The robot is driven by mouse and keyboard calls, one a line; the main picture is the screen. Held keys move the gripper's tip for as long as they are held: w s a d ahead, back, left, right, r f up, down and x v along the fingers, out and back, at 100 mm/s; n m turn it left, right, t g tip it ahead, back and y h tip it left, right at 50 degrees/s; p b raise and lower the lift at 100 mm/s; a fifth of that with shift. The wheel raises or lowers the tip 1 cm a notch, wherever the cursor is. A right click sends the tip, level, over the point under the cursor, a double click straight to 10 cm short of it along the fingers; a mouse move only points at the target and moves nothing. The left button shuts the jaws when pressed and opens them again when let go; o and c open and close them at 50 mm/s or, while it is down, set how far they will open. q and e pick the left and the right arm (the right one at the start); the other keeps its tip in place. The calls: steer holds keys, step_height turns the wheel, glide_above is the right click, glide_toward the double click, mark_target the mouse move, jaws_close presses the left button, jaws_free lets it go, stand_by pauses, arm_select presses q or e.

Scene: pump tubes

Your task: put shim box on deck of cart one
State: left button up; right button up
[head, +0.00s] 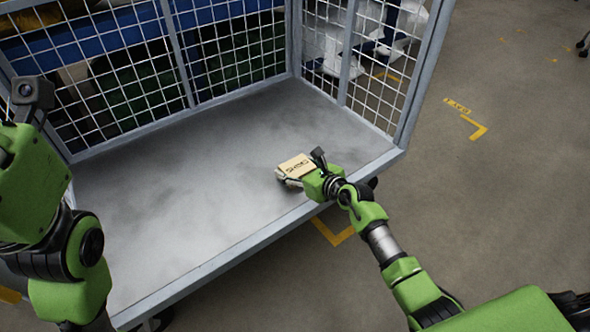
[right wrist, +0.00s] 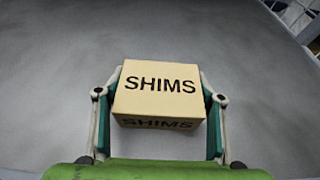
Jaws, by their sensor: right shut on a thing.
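The shim box (head: 296,167) is a small tan carton over the right part of the cart's grey deck (head: 200,180). In the right wrist view the box (right wrist: 160,90) shows the word SHIMS on its top and front. My right gripper (head: 292,177) is shut on it, with one finger against each side in the right wrist view (right wrist: 160,110). I cannot tell whether the box's underside touches the deck. My left arm shows at the left edge of the head view; its gripper's fingers are not visible.
The cart has wire mesh walls (head: 235,45) at the back and right, and an open front with a raised metal edge (head: 235,252). The deck around the box is bare. Yellow floor marks (head: 475,128) lie to the right of the cart.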

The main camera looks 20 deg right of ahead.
steer(key=o, duration=1.3)
steer(key=shift+f, duration=0.1)
